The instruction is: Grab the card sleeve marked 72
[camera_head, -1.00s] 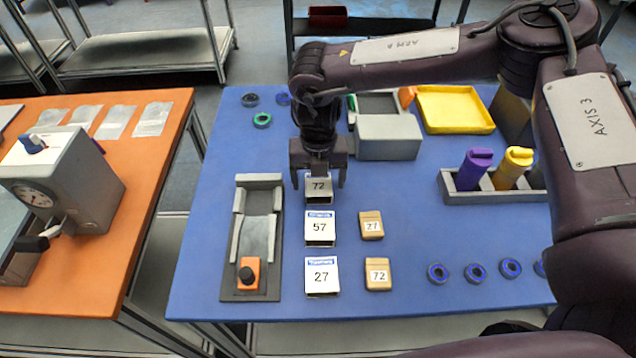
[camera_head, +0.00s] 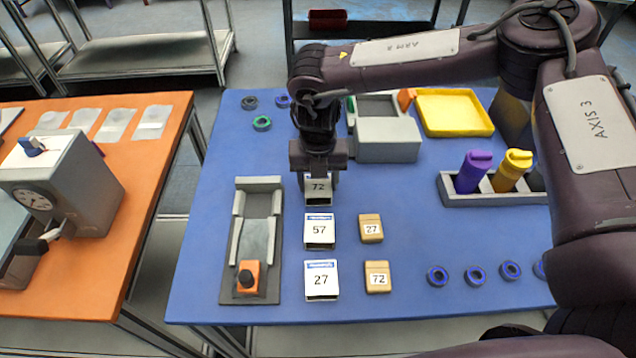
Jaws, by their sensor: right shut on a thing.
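The white card sleeve marked 72 (camera_head: 318,188) is at the back of a column of sleeves on the blue table. My right gripper (camera_head: 318,178) points down over it and is shut on it. The gripper hides the sleeve's upper part. I cannot tell whether the sleeve still touches the table. The sleeve marked 57 (camera_head: 319,231) and the sleeve marked 27 (camera_head: 321,280) lie in front of it. A tan box marked 27 (camera_head: 370,228) and a tan box marked 72 (camera_head: 377,277) lie to their right. My left gripper is not in view.
A grey fixture with an orange block (camera_head: 249,278) lies left of the sleeves. A grey box (camera_head: 388,140) and a yellow tray (camera_head: 455,112) stand behind. A rack (camera_head: 485,188) holds purple and yellow bottles. Blue rings (camera_head: 475,275) lie at front right.

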